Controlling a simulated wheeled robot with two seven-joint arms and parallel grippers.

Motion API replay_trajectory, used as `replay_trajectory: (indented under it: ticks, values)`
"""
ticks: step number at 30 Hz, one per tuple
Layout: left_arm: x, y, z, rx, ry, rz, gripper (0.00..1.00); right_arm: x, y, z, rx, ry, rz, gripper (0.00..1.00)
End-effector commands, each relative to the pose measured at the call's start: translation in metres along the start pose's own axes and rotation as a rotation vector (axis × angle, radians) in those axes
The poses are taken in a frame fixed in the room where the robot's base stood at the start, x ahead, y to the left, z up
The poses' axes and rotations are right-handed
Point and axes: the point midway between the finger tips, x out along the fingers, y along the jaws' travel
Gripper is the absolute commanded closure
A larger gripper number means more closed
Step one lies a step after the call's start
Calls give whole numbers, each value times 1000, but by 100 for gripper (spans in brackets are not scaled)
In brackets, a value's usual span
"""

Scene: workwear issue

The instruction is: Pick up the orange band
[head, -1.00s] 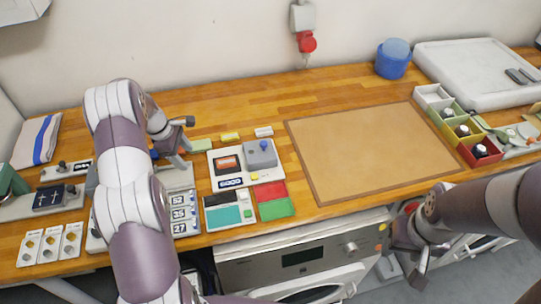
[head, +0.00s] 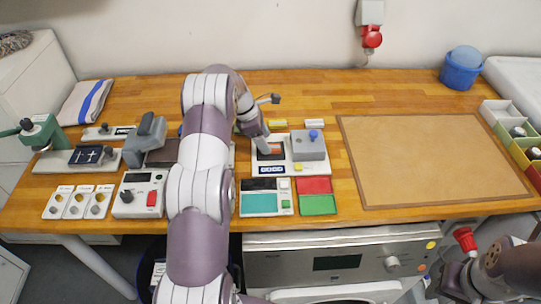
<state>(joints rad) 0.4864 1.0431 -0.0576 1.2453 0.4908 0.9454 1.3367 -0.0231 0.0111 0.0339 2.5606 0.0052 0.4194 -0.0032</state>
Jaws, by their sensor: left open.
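A small orange-red piece (head: 270,155) shows in the head view on the white panel (head: 290,168) behind the middle of the counter. My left gripper partly covers it, and I cannot tell for sure that it is the orange band. My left gripper (head: 269,125) is open, with its fingers spread just above and behind this piece. Nothing shows between the fingers. My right gripper (head: 450,277) is low at the bottom right, in front of the counter and away from the panel; its jaws are unclear.
A grey box with a blue knob (head: 309,146) stands right of the orange-red piece. Red (head: 314,185) and green (head: 318,205) trays lie in front. A brown mat (head: 430,160) lies clear at right. A white box with a red button (head: 140,195) is left of my arm.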

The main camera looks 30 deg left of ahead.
Motion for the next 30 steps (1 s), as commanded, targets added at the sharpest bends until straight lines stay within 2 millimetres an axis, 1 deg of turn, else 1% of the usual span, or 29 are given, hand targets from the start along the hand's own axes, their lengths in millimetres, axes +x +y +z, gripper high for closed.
replay_trajectory:
  ticks: [2,4,9,10,11,12,14,15,17,18,25,28,30]
  values:
    - [12,0,2,-1,0,-4,36,-8,0,-1,0,2,0,48]
    - [21,0,2,0,1,-2,36,-10,0,-2,0,2,0,48]
    - [24,0,2,1,0,0,36,-8,0,-2,0,2,0,48]
    - [24,0,2,1,0,0,39,-8,0,-2,0,2,0,48]
    - [24,0,2,1,0,0,49,-8,0,-1,0,2,0,48]
    - [24,0,1,1,0,0,62,-8,0,-1,0,2,0,48]
    - [24,0,1,1,0,0,82,-8,0,-1,0,2,0,48]
    - [24,0,1,1,0,0,95,-8,0,-1,0,2,0,48]
    - [24,0,1,1,0,0,96,-8,0,-1,0,2,0,48]
    - [24,0,1,1,0,0,100,-8,0,-1,0,2,0,48]
    - [22,0,2,1,0,1,100,-7,0,-1,0,2,0,48]
    - [16,1,5,2,0,3,100,-4,0,-1,0,2,0,48]
    - [8,1,8,3,0,3,100,-1,0,0,0,2,0,48]
